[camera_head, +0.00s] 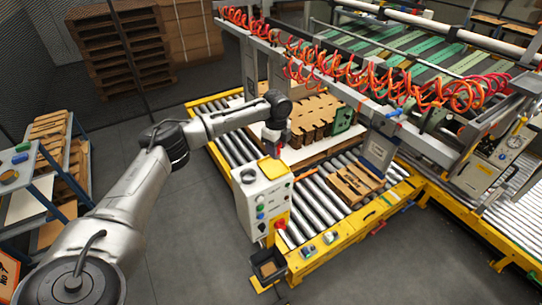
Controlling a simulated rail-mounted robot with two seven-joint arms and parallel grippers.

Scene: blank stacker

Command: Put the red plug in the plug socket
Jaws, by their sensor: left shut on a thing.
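My left arm reaches in from the lower left. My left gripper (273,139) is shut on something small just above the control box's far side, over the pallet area. A small reddish patch shows at its fingers, which fits the red plug, but its shape is too small and covered to make out. The grey control box (263,200) stands in front of the rollers, with buttons on its face and a red part on a yellow mount (280,225) at its right side. I cannot clearly pick out the plug socket. My right gripper is not in view.
Roller conveyors (318,205) with yellow frames run behind and right of the control box. Cut brown blanks (318,115) stand on a pallet beyond the gripper. A gantry with orange-red coiled hoses (345,70) overhangs them. A shelf cart (35,180) stands left. Grey floor is clear between.

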